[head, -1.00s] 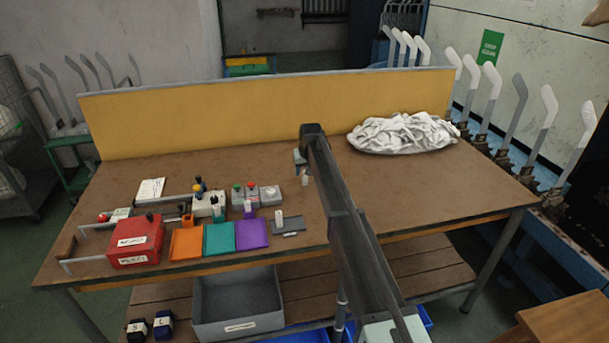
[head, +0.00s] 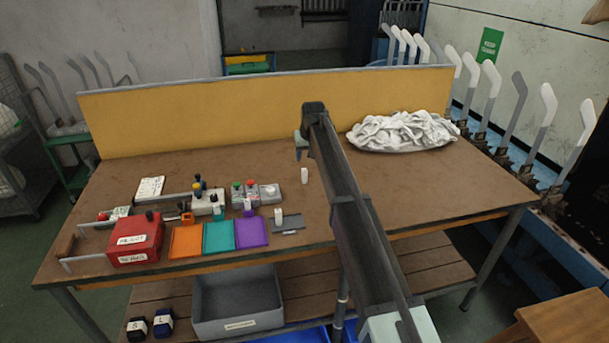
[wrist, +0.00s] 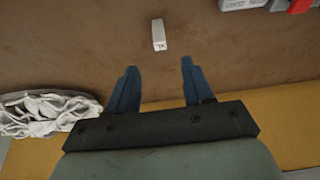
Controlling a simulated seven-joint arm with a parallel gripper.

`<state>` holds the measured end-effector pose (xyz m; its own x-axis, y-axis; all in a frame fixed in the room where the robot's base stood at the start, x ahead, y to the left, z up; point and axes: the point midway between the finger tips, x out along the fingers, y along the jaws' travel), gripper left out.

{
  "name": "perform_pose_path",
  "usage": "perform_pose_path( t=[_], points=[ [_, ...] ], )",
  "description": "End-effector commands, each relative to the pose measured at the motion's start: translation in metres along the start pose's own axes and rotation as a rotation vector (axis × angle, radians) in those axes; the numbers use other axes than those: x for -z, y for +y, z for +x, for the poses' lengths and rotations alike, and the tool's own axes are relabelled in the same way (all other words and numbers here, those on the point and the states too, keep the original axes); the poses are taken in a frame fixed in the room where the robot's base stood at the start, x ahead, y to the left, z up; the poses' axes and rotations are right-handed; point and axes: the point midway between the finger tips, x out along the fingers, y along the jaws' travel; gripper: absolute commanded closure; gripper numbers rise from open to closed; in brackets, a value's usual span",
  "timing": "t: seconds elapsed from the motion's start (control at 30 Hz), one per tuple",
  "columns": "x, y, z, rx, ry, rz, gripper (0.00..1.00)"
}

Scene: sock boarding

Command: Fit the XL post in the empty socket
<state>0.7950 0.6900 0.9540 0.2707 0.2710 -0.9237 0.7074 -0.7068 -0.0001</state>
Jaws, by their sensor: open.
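A small white post (head: 304,175) stands alone on the table, apparently upright, right of the button box. In the wrist view the post (wrist: 158,33) has a small dark mark at one end, too blurred to read surely. My gripper (head: 299,153) is behind and above the post in the head view. In the wrist view my gripper (wrist: 155,66) is open and empty, its blue fingers apart, with the post beyond the tips. A cream block (head: 207,204) holds several posts with coloured tops. A grey plate (head: 291,227) has a white post on it. I cannot make out an empty socket.
Orange (head: 186,241), teal (head: 219,236) and purple (head: 251,232) trays line the front edge beside a red box (head: 135,240). A grey box with buttons (head: 257,195) sits behind them. A white cloth heap (head: 404,131) lies at the back right. A yellow board (head: 230,112) closes the back.

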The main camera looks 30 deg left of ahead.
Motion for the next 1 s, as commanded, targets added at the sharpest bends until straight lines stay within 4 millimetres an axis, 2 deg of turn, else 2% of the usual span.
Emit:
perform_pose_path(
  t=[0.17,0.23,0.5,0.63,0.8,1.0],
  points=[
    [0.002,-0.001,-0.003,0.000,0.004,-0.001,0.49],
    [0.010,-0.001,-0.008,0.000,0.011,-0.001,0.49],
    [0.071,-0.001,-0.022,-0.002,0.010,-0.005,0.49],
    [0.089,0.000,-0.028,-0.003,-0.072,-0.005,0.49],
    [0.086,0.001,-0.031,-0.003,-0.219,-0.004,0.49],
    [0.060,0.001,-0.039,-0.002,-0.361,-0.001,0.49]
  ],
)
